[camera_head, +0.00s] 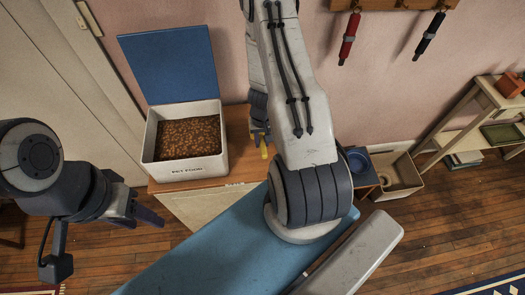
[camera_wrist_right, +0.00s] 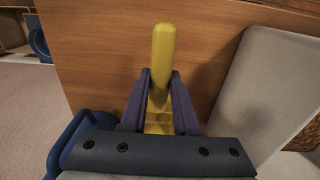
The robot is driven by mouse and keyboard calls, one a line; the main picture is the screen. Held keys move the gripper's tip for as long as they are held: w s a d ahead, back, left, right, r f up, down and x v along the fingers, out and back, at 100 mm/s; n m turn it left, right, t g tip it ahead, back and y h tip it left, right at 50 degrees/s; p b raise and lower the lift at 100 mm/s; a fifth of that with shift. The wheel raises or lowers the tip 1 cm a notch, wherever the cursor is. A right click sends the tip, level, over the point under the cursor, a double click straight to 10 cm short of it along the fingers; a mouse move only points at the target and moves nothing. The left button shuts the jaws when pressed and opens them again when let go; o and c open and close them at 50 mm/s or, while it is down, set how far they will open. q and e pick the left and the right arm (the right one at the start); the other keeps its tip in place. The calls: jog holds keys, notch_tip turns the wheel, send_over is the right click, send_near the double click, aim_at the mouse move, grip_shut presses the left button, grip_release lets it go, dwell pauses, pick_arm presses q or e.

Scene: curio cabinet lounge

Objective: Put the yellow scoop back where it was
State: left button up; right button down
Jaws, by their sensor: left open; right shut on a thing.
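My right gripper (camera_wrist_right: 160,78) is shut on the yellow scoop (camera_wrist_right: 164,50). In the right wrist view its rounded handle sticks out beyond the fingers, with the wooden cabinet top (camera_wrist_right: 100,50) behind it. I cannot tell whether the scoop touches the top. In the head view only a small yellow part of the scoop (camera_head: 264,152) shows beside my right arm, which hides most of the gripper. It is right of the white pet food bin (camera_head: 186,172), whose blue lid stands open over brown kibble. My left gripper (camera_head: 150,218) is open and empty, left of the cabinet.
A red-handled tool (camera_head: 349,38) and a black-handled one (camera_head: 430,34) hang on the wall. A shelf (camera_head: 460,130) stands at the right. The wooden floor between shows free room.

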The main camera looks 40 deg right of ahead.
notch_tip(320, 180, down, 4)
jog(key=b, duration=0.3)
jog(key=shift+b, duration=0.3)
jog(key=shift+r, duration=0.15)
jog(key=c, duration=0.7)
grip_release()
jog(key=shift+f, duration=0.2)
jog(key=shift+o, duration=0.2)
jog(key=shift+r, duration=0.15)
